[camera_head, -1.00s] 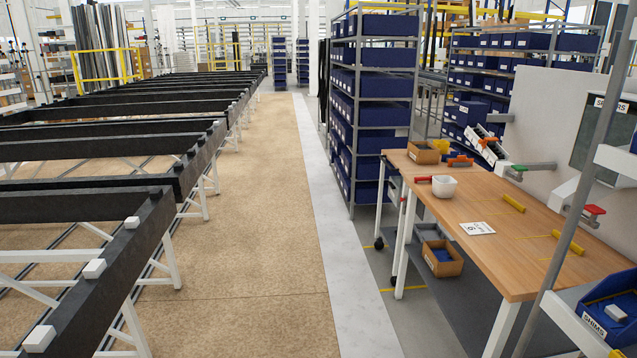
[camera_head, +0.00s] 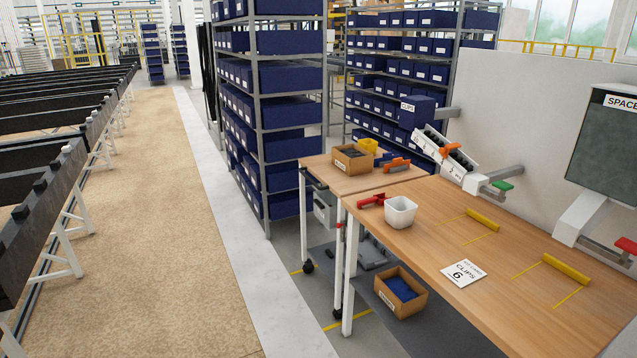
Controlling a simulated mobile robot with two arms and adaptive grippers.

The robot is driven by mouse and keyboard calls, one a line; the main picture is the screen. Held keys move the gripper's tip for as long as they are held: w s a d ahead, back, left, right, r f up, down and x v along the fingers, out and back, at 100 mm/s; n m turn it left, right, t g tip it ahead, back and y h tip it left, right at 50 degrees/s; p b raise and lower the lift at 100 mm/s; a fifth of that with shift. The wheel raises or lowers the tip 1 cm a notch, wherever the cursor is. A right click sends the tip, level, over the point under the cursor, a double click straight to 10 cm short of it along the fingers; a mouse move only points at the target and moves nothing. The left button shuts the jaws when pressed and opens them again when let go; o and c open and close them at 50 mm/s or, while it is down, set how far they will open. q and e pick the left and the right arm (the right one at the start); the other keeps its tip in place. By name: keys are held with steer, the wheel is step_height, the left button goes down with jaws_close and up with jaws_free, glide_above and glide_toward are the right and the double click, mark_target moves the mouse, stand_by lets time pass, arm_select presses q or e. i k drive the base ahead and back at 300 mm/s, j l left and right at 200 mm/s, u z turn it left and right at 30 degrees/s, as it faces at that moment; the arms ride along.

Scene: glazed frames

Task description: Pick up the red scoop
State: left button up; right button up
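The red scoop (camera_head: 371,200) lies on the wooden workbench (camera_head: 440,215), near its left edge. It is beside the left side of a white square container (camera_head: 401,212); whether the two touch I cannot tell. Neither of my grippers shows in the head view.
A card reading clips 6 (camera_head: 463,273) and yellow bars (camera_head: 566,269) lie on the bench. A cardboard box (camera_head: 353,158) stands on the table behind. Another box (camera_head: 401,292) is on the floor under the bench. Blue-bin shelving (camera_head: 265,100) stands behind. The aisle floor (camera_head: 160,230) at left is clear.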

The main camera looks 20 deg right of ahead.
mark_target(380, 198)
steer(key=i+z, duration=0.4)
steer(key=i+j+z, duration=0.1)
steer(key=i+z, duration=0.3)
steer(key=i+j+z, duration=0.2)
steer(key=i+z, duration=0.2)
steer(key=i+j+z, duration=0.25)
steer(key=z, duration=0.15)
